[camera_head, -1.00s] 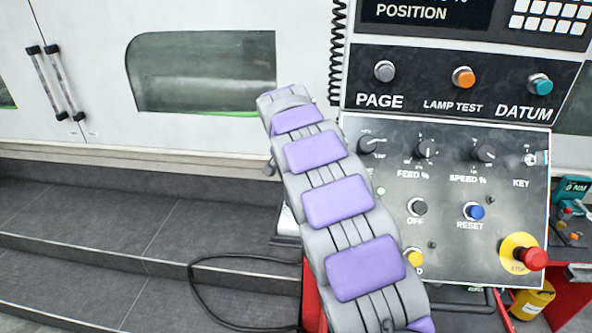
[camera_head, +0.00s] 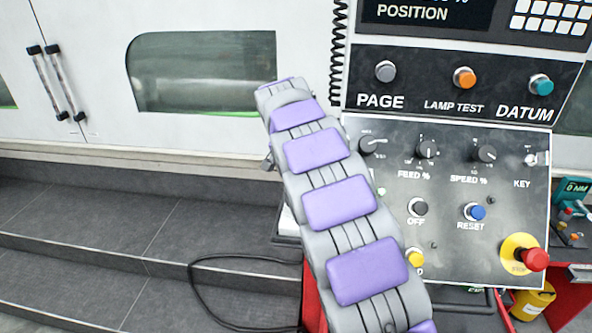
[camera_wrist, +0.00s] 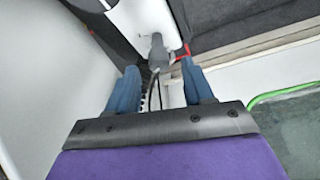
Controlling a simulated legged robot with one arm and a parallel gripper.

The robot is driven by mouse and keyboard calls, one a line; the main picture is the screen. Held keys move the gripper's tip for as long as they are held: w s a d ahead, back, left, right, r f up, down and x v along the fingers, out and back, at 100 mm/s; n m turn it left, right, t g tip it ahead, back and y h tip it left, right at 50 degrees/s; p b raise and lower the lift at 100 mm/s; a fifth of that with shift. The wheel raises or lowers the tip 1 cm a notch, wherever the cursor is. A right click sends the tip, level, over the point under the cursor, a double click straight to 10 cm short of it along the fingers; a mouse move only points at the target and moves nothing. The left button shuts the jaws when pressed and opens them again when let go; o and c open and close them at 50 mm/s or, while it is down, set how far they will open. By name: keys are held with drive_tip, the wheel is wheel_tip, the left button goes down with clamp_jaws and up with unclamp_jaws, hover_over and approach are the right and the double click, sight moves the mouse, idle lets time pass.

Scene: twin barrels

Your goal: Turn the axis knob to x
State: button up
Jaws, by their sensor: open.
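The control panel (camera_head: 462,230) stands at the right in the head view, with several black knobs. The left knob (camera_head: 372,145) has a label too small to read, so I cannot tell whether it is the axis knob. The middle knob (camera_head: 428,149) is marked FEED % and the right one (camera_head: 487,153) SPEED %. My arm rises left of these knobs and covers part of the panel's left edge. In the wrist view my gripper (camera_wrist: 161,85) shows two blue fingers, apart, with nothing held. No knob shows between them. The fingers are hidden in the head view.
Above are the PAGE (camera_head: 386,71), LAMP TEST (camera_head: 465,78) and DATUM (camera_head: 541,85) buttons. A red stop button (camera_head: 535,259) sticks out at lower right. A black coiled cable (camera_head: 338,55) hangs beside the panel. A white machine with a window (camera_head: 205,75) stands behind.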

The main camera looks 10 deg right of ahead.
drive_tip(key=v, duration=1.5)
drive_tip(key=shift+s+a, duration=0.1)
drive_tip(key=shift+s, duration=0.05)
drive_tip(key=s+d+f+n+g+b, duration=0.1)
drive_tip(key=s+d+f+b, duration=0.2)
drive_tip(key=s+f, duration=0.5)
drive_tip(key=s+d+f+n+g+b, duration=0.2)
drive_tip(key=s+d+f, duration=0.1)
drive_tip(key=s, duration=0.8)
drive_tip(key=s+a+f+n+g+y+b, duration=0.1)
drive_tip(key=s+f+n+b, duration=0.1)
drive_tip(key=s+f, duration=0.8)
drive_tip(key=s+f+n+g+y+b, duration=0.1)
drive_tip(key=s+f+b, duration=0.2)
drive_tip(key=s+f, duration=0.7)
drive_tip(key=s, duration=0.8)
drive_tip(key=shift+a+f+n, duration=0.25)
drive_tip(key=shift+a+n, duration=0.15)
